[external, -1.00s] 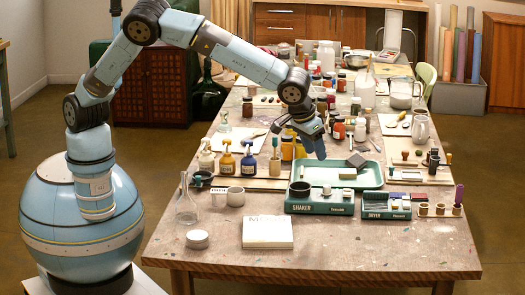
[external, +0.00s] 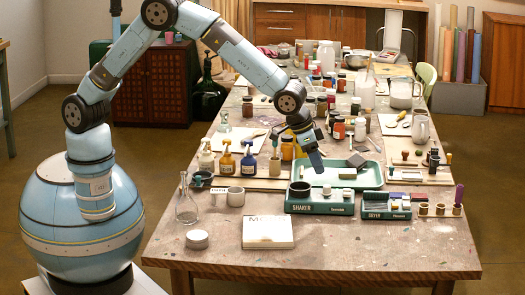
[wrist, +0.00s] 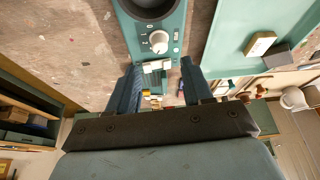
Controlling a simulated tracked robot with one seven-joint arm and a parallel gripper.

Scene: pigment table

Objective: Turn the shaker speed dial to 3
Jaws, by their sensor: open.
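The teal shaker (external: 320,208) sits near the middle of the table, with a dark round cup at its left end. Its pale speed dial (external: 327,190) is on top, right of the cup. In the wrist view the round white dial (wrist: 159,42) lies beyond my fingertips, beside the dark cup opening; its exact setting is too small to read. My gripper (external: 318,168) is above the shaker, pointing down and apart from the dial. In the wrist view my gripper (wrist: 162,72) has its two blue fingers spread, with nothing held between them.
A green tray (external: 372,181) lies just behind the shaker. The table's front right is clear.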

